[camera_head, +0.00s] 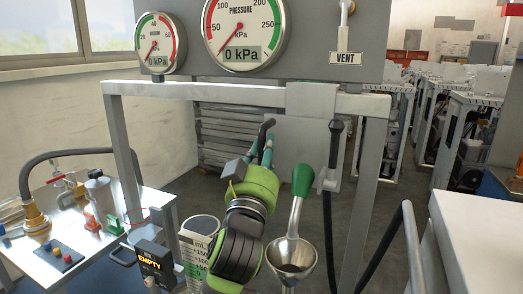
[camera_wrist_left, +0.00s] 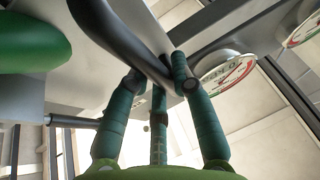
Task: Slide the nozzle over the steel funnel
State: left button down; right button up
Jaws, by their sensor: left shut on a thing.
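My left gripper (camera_head: 265,150), on a green and black wrist, reaches up in the middle of the head view. Its teal fingers are shut on a dark bent piece, which looks like the nozzle (camera_head: 265,130). In the left wrist view the nozzle (camera_wrist_left: 125,45) runs diagonally between the fingertips (camera_wrist_left: 160,85). The steel funnel (camera_head: 291,262) is low and to the right of my left wrist, its wide mouth visible. A steel stem with a green knob (camera_head: 302,179) rises just above it; I cannot tell whether they are joined. The nozzle is above the funnel, apart from it. My right gripper is not in view.
A grey frame (camera_head: 240,94) with pressure gauges (camera_head: 244,30) spans the back. A black hose (camera_head: 328,230) hangs right of the funnel. A measuring cup (camera_head: 200,240) and an "EMPTY" box (camera_head: 155,265) stand left of my wrist. A side table (camera_head: 90,265) holds fittings.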

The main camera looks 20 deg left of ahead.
pick_arm(q)
jog(key=shift+d+f, duration=0.1)
jog(key=shift+d, duration=0.05)
jog(key=c, duration=1)
grip_release()
jog(key=shift+c, duration=0.2)
jog(key=shift+d, duration=0.2)
jog(key=shift+s+a, duration=0.1)
jog(key=v, duration=1.2)
